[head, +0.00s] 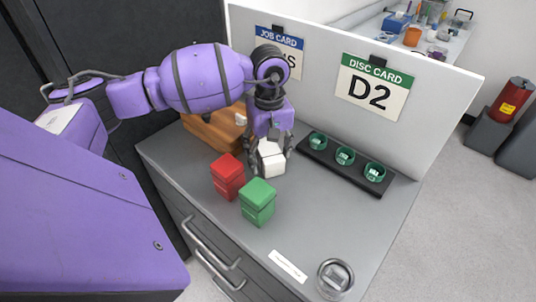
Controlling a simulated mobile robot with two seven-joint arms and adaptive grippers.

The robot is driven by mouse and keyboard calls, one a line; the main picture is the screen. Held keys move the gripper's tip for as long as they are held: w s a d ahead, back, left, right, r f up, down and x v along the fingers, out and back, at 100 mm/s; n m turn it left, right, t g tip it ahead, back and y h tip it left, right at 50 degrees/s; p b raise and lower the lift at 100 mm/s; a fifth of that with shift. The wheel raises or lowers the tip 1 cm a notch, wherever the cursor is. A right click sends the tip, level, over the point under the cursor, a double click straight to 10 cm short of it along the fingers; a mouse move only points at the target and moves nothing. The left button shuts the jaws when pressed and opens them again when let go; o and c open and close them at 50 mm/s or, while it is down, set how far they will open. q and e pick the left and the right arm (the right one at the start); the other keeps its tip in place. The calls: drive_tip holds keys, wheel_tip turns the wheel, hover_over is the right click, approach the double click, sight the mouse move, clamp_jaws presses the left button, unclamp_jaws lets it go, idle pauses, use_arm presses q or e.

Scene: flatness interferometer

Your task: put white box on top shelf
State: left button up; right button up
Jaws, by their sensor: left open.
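The white box (271,163) stands on the grey cabinet top (310,222), behind the green box and right of the red box. My left gripper (269,160) points down over it, with its open fingers on either side of the box. I cannot tell whether the fingers touch it. The upper part of the box is partly hidden by the gripper. No top shelf can be made out in this view. My right gripper is not in view.
A red box (227,177) and a green box (257,202) stand close in front. A black rack (318,162) with green-rimmed discs lies to the right. A wooden case (212,128) is behind my arm. A glass disc (334,278) lies near the front corner. A white panel (425,100) rises behind.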

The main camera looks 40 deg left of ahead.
use_arm(q)
drive_tip(key=shift+f, duration=0.35)
drive_tip(key=shift+c, duration=0.6)
drive_tip(key=c, duration=1.3)
drive_tip(key=shift+r, duration=0.15)
drive_tip(key=shift+c, duration=0.2)
drive_tip(key=shift+r, duration=0.6)
drive_tip(key=s+r, duration=0.1)
drive_tip(key=r, duration=0.1)
drive_tip(key=s+d+r, duration=0.1)
drive_tip(key=s+r, duration=0.1)
drive_tip(key=r, duration=0.1)
drive_tip(key=s+r, duration=0.1)
drive_tip(key=r, duration=0.1)
drive_tip(key=shift+s+d+r+b, duration=0.15)
drive_tip(key=shift+s+d+b, duration=0.1)
drive_tip(key=shift+d+b, duration=0.1)
drive_tip(key=s+d+r, duration=0.1)
drive_tip(key=s, duration=0.1)
drive_tip(key=s+d+r, duration=0.1)
drive_tip(key=s, duration=0.2)
drive_tip(key=s+d+r, duration=0.1)
drive_tip(key=s, duration=0.1)
drive_tip(key=shift+s+r, duration=0.25)
drive_tip(key=shift+r, duration=0.1)
drive_tip(key=shift+s+d+r, duration=0.2)
drive_tip(key=shift+s, duration=0.3)
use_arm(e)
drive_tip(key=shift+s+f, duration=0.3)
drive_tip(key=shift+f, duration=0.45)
